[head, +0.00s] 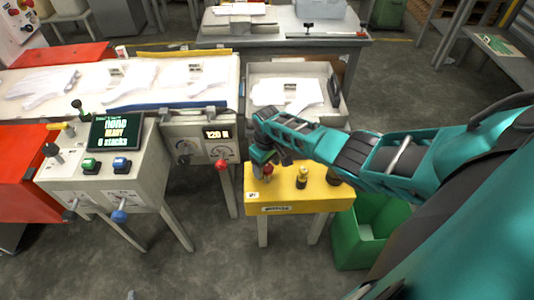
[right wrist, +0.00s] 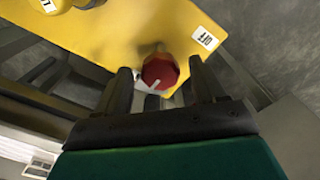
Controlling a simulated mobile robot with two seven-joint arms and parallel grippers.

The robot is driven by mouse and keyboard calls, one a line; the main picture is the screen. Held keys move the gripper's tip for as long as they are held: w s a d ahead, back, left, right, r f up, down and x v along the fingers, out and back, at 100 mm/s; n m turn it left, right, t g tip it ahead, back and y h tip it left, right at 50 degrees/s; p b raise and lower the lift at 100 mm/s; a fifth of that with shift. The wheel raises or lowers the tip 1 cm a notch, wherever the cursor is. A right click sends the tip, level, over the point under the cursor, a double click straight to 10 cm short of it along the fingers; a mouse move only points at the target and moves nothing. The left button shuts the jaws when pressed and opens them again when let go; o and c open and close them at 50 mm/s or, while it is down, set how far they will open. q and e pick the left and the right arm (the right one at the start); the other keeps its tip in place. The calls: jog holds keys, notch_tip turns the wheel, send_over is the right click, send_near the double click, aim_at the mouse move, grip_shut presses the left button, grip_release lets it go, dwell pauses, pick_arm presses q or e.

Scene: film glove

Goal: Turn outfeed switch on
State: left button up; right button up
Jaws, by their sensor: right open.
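A yellow control box (head: 285,195) stands on legs in the middle of the head view, with a front label too small to read surely. A red knob (head: 267,171) sits at the left of its top. In the right wrist view the red knob (right wrist: 160,70) shows a white pointer mark. My right gripper (head: 262,158) is over this knob. Its fingers (right wrist: 161,82) are open, one on each side of the knob, with gaps visible. Whether they touch it cannot be told. My left gripper is not in view.
The box also carries a yellow knob (head: 303,176) and a dark knob (head: 334,177), partly behind my right arm. A grey panel with a screen (head: 115,132) stands left. A tray with white film (head: 290,93) lies behind the box. A green bin (head: 350,240) is at its right.

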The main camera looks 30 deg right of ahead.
notch_tip(320, 180, up, 13)
dwell(0.7)
jog(key=shift+f, duration=0.1)
jog(key=s+a+f+t+y, duration=0.2)
jog(key=s+a+f+t, duration=0.5)
jog(key=s+a+f, duration=0.35)
jog(key=s+a+r+t, duration=0.2)
jog(key=s+r+t, duration=0.1)
jog(key=s+r, duration=0.3)
jog(key=shift+s+t, duration=0.4)
jog(key=shift+s, duration=0.05)
jog(key=shift+r, duration=0.1)
